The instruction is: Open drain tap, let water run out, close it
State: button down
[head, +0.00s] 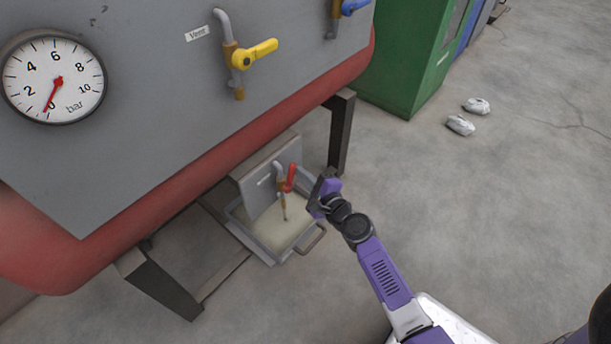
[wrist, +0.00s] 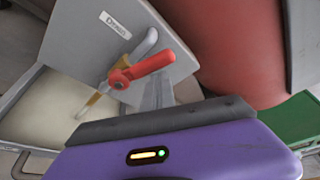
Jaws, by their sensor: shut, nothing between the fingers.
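The drain tap has a red lever (head: 290,178) on a pipe below the tank. The lever stands upright, roughly along the pipe. In the wrist view the red lever (wrist: 145,69) is just past my fingers, beside the plate labelled Drain. A brass outlet hangs below it over a tray (head: 262,250) of pale, cloudy liquid. I cannot tell whether water is running from the outlet. My gripper (head: 320,188) is shut and empty, to the right of the lever.
The grey and red tank (head: 190,170) overhangs the tap, with a dark leg (head: 341,135) close behind my gripper. The gauge (head: 53,77) reads near 0 bar. The Vent tap has a yellow lever (head: 255,53) set crosswise. Open floor lies to the right.

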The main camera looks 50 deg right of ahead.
jog(key=shift+a+r, duration=0.35)
jog(key=shift+a, duration=0.45)
jog(key=shift+w+a, duration=0.1)
jog(key=shift+a, duration=0.2)
